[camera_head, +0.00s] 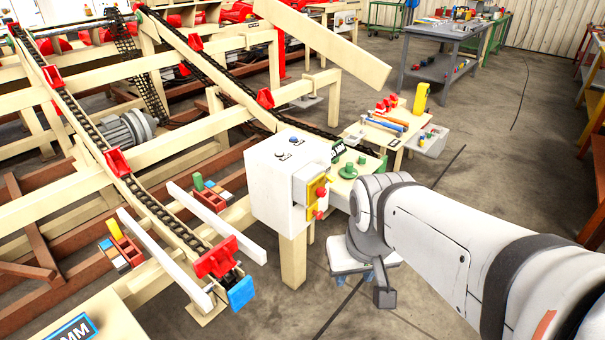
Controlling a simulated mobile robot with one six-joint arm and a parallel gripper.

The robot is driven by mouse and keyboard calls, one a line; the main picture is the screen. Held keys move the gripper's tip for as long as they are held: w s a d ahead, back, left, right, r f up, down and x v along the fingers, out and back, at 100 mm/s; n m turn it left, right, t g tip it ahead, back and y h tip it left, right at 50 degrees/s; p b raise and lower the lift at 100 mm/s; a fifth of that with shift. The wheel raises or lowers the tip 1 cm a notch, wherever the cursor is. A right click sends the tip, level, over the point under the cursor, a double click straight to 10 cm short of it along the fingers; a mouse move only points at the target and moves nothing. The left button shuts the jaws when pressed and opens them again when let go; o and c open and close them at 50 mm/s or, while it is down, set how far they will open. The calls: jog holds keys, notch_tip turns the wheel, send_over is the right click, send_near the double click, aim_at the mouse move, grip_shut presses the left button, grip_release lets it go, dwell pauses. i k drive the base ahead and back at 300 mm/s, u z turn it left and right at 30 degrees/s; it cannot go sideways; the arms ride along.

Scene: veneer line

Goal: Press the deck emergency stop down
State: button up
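A white control box (277,185) stands on a cream post in the middle of the head view. On its right side is a yellow plate (313,190) with small red parts. One red knob (320,191) is on the plate and another (319,215) sits at its lower end. Which of them is the deck emergency stop is too small to tell. My gripper (384,297) is dark grey and points down, to the right of the box and lower in the picture, apart from it. Its fingers are not clear enough to show whether it is open.
A white stool-like top (340,262) is behind my wrist. Chain conveyor rails (150,205) fill the left. Open floor (480,150) lies right.

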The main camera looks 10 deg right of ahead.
aim_at(319, 214)
jog(key=z, duration=0.05)
jog(key=i, duration=1)
jog(key=u, duration=0.3)
jog(key=k, duration=0.65)
jog(key=z, duration=0.3)
jog(key=i, duration=0.5)
jog(key=z, duration=0.05)
